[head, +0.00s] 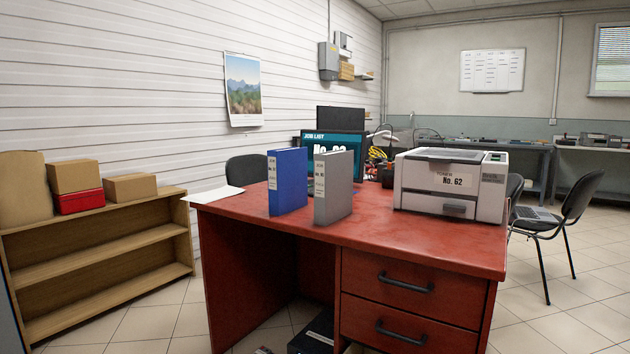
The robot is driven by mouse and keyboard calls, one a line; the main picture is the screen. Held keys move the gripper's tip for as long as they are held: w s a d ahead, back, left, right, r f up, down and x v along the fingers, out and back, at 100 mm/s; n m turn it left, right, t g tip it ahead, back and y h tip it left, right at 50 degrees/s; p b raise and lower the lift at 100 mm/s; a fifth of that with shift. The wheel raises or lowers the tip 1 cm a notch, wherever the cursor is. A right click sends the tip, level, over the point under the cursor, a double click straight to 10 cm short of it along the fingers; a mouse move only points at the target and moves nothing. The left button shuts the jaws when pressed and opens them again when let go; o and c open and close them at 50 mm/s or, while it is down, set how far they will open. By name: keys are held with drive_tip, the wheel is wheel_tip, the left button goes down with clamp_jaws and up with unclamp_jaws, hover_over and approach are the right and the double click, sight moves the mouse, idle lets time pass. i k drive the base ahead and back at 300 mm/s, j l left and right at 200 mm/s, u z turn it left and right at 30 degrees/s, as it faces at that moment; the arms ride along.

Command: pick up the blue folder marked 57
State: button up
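A blue folder (291,182) stands upright on the red desk (430,240), left of the middle of the head view. A pale label is on its spine; its number is too small to read. A grey folder (337,187) stands upright just to the right of the blue one, with a narrow gap between them. It also has a pale spine label that I cannot read. My gripper is not in view.
A printer marked No. 62 (450,184) stands right of the folders. Behind them is a monitor (345,145) headed JOB LIST. A paper sheet (212,194) lies at the desk's left corner. A wooden shelf (95,250) stands left, a chair (565,215) right. The desk's front strip is clear.

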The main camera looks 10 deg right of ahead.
sight(287, 177)
drive_tip(key=i+j+z, duration=0.2)
drive_tip(key=j+z, duration=0.25)
drive_tip(key=i+j+z, duration=0.2)
drive_tip(key=z, duration=0.25)
